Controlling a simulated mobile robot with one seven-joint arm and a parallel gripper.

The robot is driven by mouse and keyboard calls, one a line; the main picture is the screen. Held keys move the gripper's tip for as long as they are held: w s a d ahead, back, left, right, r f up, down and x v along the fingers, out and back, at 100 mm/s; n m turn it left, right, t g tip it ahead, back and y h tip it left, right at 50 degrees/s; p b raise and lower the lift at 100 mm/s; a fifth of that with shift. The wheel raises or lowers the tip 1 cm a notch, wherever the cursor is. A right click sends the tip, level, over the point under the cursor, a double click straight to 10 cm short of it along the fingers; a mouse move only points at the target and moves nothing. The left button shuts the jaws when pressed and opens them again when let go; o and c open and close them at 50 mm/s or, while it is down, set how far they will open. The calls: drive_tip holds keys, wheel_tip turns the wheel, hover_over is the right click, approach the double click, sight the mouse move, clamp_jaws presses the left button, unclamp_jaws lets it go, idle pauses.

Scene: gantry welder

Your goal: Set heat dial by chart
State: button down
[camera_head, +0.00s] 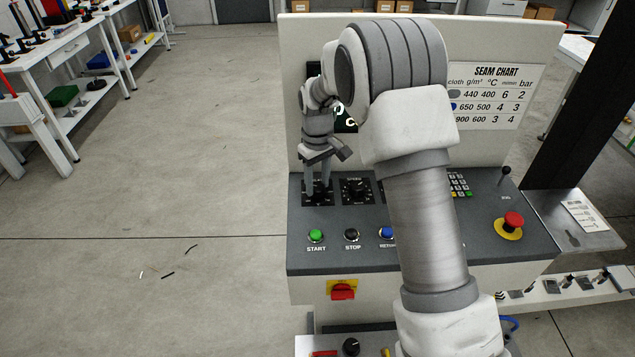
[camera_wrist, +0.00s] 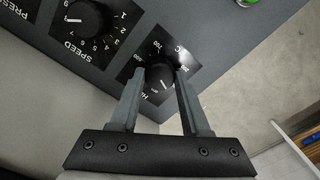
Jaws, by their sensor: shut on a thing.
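The heat dial (camera_wrist: 158,77) is a black knob on a black scale plate in the wrist view. My gripper (camera_wrist: 160,72) has one finger on each side of the knob and is shut on it. A white pointer mark shows low on the knob; 700 is readable on the scale, and my fingers hide part of the scale and the name. In the head view my gripper (camera_head: 318,190) reaches down to the leftmost dial plate. The seam chart (camera_head: 497,95) is on the upright panel, with rows 440 400 6 2, 650 500 4 3 and 900 600 3 4; my arm covers its left edge.
The speed dial (camera_head: 355,190) is right beside the heat dial. Green start (camera_head: 316,235), black stop (camera_head: 352,235) and blue (camera_head: 387,233) buttons lie in front. A red emergency button (camera_head: 513,220) is at right. My arm hides the console's middle and part of a dark screen.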

sight(318, 186)
drive_tip(key=m, duration=0.4)
drive_tip(key=shift+m, duration=2.3)
drive_tip(key=shift+c, duration=1.8)
unclamp_jaws()
wheel_tip(318, 186, up, 18)
drive_tip(key=shift+f, duration=0.25)
drive_tip(key=shift+r, duration=0.1)
